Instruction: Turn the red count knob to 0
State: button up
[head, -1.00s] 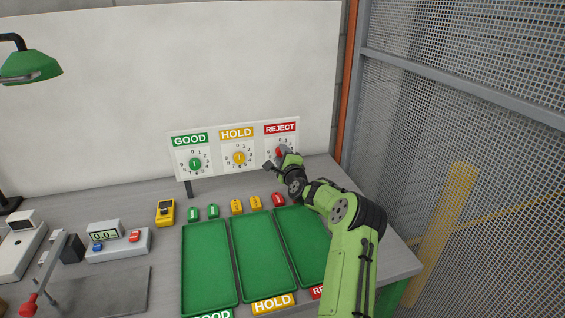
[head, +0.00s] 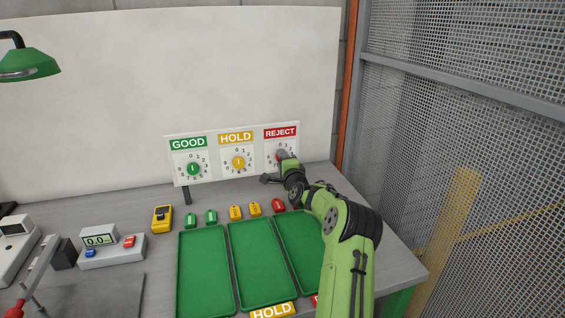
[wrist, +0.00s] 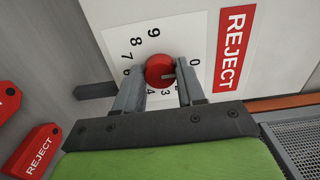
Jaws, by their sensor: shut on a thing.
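The red count knob (wrist: 160,70) is on the dial under the REJECT label (wrist: 231,48) in the wrist view. My gripper (wrist: 162,67) is shut on it, one grey finger on each side. A pale mark on the knob points right, slightly below the printed 0 (wrist: 195,63). The right finger hides the digits just beside it. In the head view, the REJECT dial (head: 272,146) is at the right end of the white board, and my gripper covers most of its knob.
The HOLD dial with a yellow knob (head: 239,162) and the GOOD dial with a green knob (head: 193,169) are to the left. Red REJECT tags (wrist: 38,146) lie near the board. Green trays (head: 262,263) fill the front. A mesh fence (head: 460,110) stands at right.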

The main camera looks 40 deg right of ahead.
jog(key=o, duration=1)
jog(key=b+v, duration=0.1)
jog(key=v, duration=1.4)
jog(key=shift+s+a+b, duration=0.2)
jog(key=shift+s+b, duration=0.1)
jog(key=shift+s, duration=0.05)
